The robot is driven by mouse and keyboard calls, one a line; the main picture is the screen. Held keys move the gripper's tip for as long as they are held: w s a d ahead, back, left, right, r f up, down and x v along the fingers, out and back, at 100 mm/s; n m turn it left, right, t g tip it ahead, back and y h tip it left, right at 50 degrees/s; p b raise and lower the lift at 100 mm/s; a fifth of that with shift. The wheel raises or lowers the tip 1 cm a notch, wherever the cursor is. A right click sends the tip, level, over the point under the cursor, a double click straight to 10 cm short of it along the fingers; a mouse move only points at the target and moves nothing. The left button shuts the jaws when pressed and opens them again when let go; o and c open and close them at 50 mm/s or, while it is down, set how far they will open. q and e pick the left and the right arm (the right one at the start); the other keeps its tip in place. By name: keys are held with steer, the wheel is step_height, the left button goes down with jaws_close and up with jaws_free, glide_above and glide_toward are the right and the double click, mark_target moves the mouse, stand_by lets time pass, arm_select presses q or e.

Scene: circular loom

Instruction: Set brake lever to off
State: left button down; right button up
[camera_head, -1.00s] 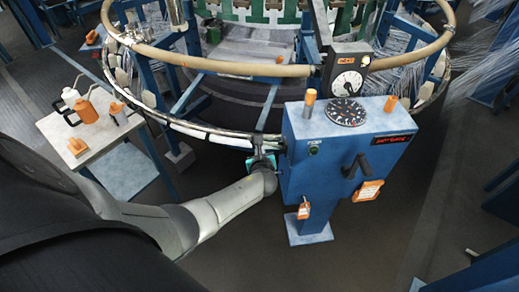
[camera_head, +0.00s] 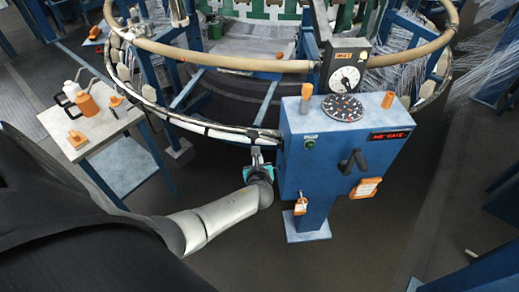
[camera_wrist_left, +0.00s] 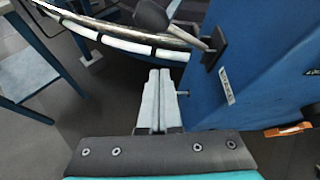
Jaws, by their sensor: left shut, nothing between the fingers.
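A lever with a dark round knob and a pale metal rod (camera_wrist_left: 190,36) sits on a black bracket (camera_wrist_left: 215,42) on the left side of the blue control post (camera_head: 335,135); it looks like the brake lever. A small white label (camera_wrist_left: 226,86) with unreadable print is below the bracket. My left gripper (camera_head: 256,157) is beside the post's left side, under the loom's ring. In the left wrist view its fingers (camera_wrist_left: 160,73) are shut and empty, below the lever and apart from it. A small pin (camera_wrist_left: 183,93) sticks out of the post just right of the fingers. My right gripper is not in view.
The loom's lower ring (camera_head: 215,131) passes just above my left gripper. A side table (camera_head: 97,142) with bottles stands at left. The floor in front of the post is clear.

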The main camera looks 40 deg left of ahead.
arm_select(q)
steer(key=p+v, duration=0.1)
steer(key=v, duration=0.4)
steer(key=shift+s+d+r+p, duration=0.15)
steer(key=shift+d+p, duration=0.1)
steer(key=shift+p, duration=0.1)
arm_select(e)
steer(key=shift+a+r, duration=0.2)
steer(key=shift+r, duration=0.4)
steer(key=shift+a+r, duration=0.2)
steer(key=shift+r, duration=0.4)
